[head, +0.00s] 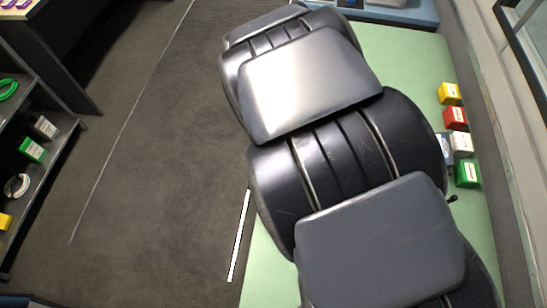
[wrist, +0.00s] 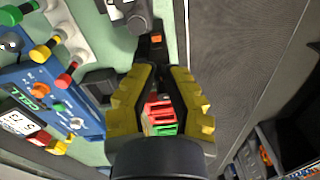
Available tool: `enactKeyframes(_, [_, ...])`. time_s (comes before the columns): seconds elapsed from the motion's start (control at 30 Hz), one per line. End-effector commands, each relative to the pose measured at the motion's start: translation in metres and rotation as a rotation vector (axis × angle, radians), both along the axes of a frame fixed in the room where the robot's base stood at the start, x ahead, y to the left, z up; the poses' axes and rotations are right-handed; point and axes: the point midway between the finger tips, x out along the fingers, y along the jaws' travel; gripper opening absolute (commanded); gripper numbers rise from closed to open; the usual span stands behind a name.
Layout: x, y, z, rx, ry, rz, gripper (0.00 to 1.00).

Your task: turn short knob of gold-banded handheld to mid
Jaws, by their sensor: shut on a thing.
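My gripper (wrist: 160,70) has yellow-and-black fingers, close together at the tips in the wrist view. It is shut on a small dark thing between the fingertips, mostly hidden by them. A narrow black part with an orange patch (wrist: 156,38) shows just beyond the tips. I cannot tell whether it belongs to the held thing. No gold band shows, so I cannot pick out the handheld or its short knob with certainty. In the head view my arm covers the work area, and the gripper is hidden.
A blue panel (wrist: 48,82) with coloured knobs and a display lies left of my gripper in the wrist view. A dark rounded object (wrist: 132,18) is close beyond the fingers. Coloured boxes (head: 456,118) stand along the green bench's (head: 400,55) right side. Open floor (head: 130,170) lies left.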

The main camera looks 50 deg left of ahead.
Motion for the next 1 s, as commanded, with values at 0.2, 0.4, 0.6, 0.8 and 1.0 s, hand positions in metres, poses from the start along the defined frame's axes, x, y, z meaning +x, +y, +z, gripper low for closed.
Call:
enactKeyframes(0.2, [0.0000, -0.0013, -0.0015, -0.005, 0.001, -0.011, 0.00])
enactKeyframes(0.4, [-0.0001, -0.0015, -0.0016, -0.005, 0.001, -0.010, 0.00])
enactKeyframes(0.6, [-0.0001, -0.0011, -0.0011, -0.004, 0.001, -0.010, 0.43])
enactKeyframes(0.8, [-0.0001, -0.0007, -0.0007, -0.002, 0.000, -0.010, 0.43])
enactKeyframes(1.0, [0.0000, -0.0006, -0.0005, -0.002, 0.001, -0.009, 0.43])
